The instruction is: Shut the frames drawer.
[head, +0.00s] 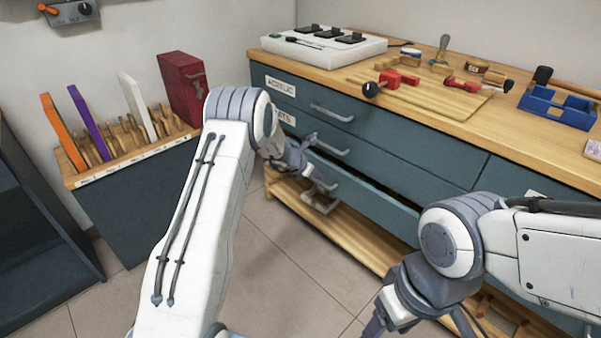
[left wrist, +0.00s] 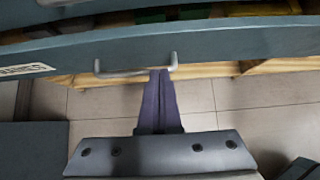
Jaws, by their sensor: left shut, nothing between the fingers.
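The frames drawer (head: 375,212) is the lowest drawer of the blue-grey cabinet. It stands partly open, with a dark gap behind its top edge. In the left wrist view its front (left wrist: 220,62) crosses the picture, with a label (left wrist: 25,70) at the left and a pale bar handle (left wrist: 120,73). My left gripper (head: 312,174) is at the drawer's left part, by the handle. In the left wrist view its fingers (left wrist: 160,76) are shut and empty, with tips at the handle bar; contact is unclear. My right gripper (head: 376,324) is low, partly cut off by the frame.
The wooden worktop (head: 430,115) above holds a white box (head: 325,45), red-handled tools and a blue tray (head: 558,107). A low wooden shelf (head: 300,205) lies under the drawers. A rack (head: 130,155) with coloured panels stands left. The tiled floor (head: 290,285) between is clear.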

